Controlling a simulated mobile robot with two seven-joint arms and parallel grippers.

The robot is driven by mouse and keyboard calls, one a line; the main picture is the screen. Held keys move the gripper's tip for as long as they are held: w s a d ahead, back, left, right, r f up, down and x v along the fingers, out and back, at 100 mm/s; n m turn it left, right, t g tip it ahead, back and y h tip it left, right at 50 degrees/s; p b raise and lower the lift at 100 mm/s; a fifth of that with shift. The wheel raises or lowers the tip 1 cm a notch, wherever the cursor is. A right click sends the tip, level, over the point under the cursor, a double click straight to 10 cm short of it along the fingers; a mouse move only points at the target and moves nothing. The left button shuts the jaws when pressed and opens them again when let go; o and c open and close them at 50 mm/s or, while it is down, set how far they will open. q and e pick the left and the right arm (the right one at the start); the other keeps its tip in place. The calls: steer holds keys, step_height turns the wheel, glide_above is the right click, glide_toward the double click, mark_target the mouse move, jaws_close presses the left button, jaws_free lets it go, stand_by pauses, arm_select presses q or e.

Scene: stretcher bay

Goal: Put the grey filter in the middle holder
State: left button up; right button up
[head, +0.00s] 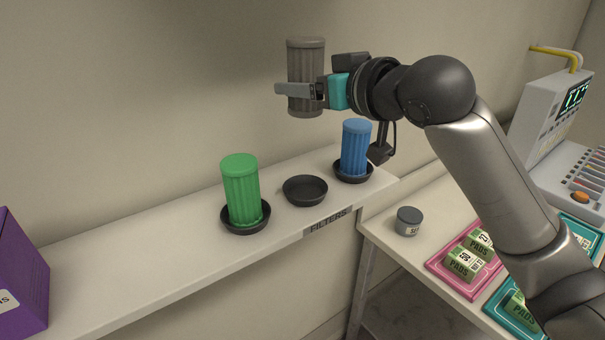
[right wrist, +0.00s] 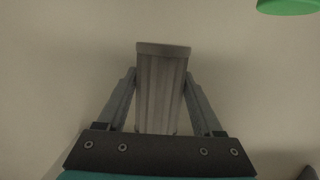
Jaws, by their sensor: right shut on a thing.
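The grey filter (head: 306,58) is a ribbed upright cylinder held in the air above the shelf. My right gripper (head: 300,91) is shut on it, with the fingers around its sides. In the right wrist view the filter (right wrist: 162,90) stands between the two fingers (right wrist: 161,100). The middle holder (head: 305,189) is a dark round dish on the shelf and is empty. The filter is well above it and apart from it. My left gripper is in neither view.
A green filter (head: 241,188) stands in the left holder (head: 246,229), and a blue filter (head: 355,147) stands in the right holder (head: 352,178). A purple box (head: 20,270) is at the shelf's left end. A small grey jar (head: 408,221) and trays of pads (head: 465,263) are on the lower table.

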step_height(320, 180, down, 10)
steer(key=shift+f, duration=0.1)
steer(key=shift+f+b, duration=0.3)
steer(key=shift+f, duration=2.15)
steer(key=shift+f, duration=0.25)
steer(key=o, duration=1.5)
steer(key=shift+f, duration=0.1)
